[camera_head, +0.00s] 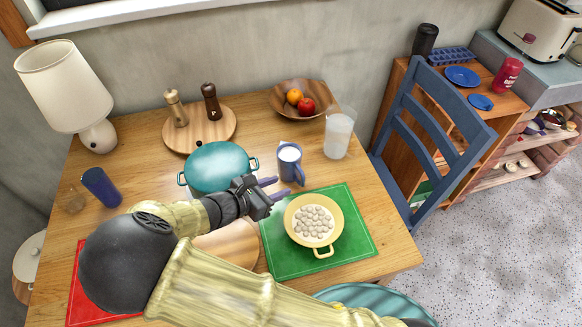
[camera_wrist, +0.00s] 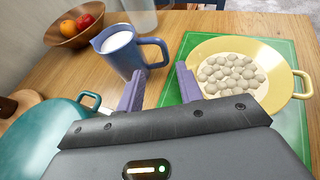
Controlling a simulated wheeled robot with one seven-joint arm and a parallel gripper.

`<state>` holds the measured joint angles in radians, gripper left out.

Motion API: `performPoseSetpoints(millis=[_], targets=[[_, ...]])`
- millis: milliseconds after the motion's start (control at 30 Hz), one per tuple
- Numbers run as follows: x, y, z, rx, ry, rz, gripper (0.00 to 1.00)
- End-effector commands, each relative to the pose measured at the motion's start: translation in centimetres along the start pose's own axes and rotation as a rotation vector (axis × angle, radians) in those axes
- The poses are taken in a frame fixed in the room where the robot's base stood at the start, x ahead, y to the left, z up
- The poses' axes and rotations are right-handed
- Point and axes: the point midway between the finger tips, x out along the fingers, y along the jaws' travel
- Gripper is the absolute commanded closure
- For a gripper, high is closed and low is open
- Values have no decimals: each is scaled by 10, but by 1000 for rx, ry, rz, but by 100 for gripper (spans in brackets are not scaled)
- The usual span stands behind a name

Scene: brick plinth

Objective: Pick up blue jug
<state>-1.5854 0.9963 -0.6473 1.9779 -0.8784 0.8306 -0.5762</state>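The blue jug (camera_head: 290,163) stands upright on the wooden table, with white contents and its handle toward the front right. It also shows in the wrist view (camera_wrist: 121,55), just beyond my fingertips, with its handle at the right. My gripper (camera_head: 280,187) is in front of the jug, low over the table. In the wrist view my gripper (camera_wrist: 160,85) has its two purple fingers apart with nothing between them. The left finger points toward the jug's lower front, and the right finger is beside the yellow pan's rim.
A teal pot (camera_head: 217,167) stands left of the jug. A yellow pan (camera_head: 313,222) with pale round pieces sits on a green mat (camera_head: 353,247) at the front right. A clear pitcher (camera_head: 339,134) and a fruit bowl (camera_head: 283,108) stand behind. A blue chair (camera_head: 443,140) is at the right.

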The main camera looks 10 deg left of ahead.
Motion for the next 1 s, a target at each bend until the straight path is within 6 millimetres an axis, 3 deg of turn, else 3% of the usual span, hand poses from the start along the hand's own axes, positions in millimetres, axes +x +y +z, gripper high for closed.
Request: performPoseSetpoints(millis=[300, 767, 1000], targets=[[55, -1, 0, 0, -3, -3, 64], [65, -1, 0, 0, 0, -1, 64], [94, -9, 3, -1, -3, -5, 64]])
